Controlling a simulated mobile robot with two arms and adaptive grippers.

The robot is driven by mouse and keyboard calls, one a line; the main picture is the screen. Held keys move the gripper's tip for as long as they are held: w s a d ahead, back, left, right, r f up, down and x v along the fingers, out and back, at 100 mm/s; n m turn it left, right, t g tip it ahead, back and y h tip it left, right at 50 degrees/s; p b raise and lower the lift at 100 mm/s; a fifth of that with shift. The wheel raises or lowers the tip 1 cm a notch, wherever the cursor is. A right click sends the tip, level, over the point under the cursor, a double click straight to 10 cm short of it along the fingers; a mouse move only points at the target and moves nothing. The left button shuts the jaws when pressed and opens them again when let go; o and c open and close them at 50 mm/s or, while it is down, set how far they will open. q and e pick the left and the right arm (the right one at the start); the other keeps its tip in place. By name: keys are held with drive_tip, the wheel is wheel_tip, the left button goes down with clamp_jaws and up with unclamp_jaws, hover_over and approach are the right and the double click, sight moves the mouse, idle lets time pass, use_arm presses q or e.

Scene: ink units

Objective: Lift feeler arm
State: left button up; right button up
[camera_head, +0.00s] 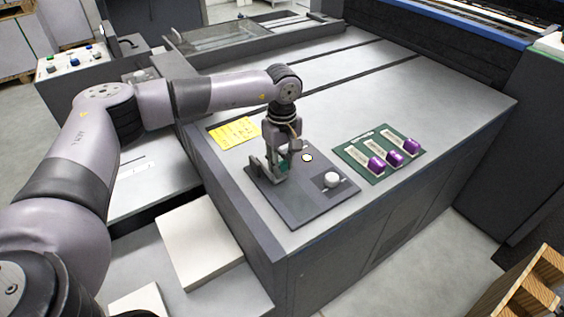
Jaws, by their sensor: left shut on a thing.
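My left gripper (278,170) points down over a dark grey panel (310,206) on top of the grey machine cabinet. It is shut on a small part at the panel's left side, which I take to be the feeler arm. The fingers hide most of that part, so I cannot tell whether it is raised. A round pale button (307,158) and a white knob (333,180) sit on the same panel, right of the gripper. My right gripper is not in view.
A yellow label (234,132) lies behind the panel to the left. A green plate (357,157) with three purple sliders stands to the right. White blocks (198,243) lie low at the left front. A wooden crate (522,290) is at the lower right.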

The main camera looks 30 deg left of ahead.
use_arm(q)
clamp_jaws()
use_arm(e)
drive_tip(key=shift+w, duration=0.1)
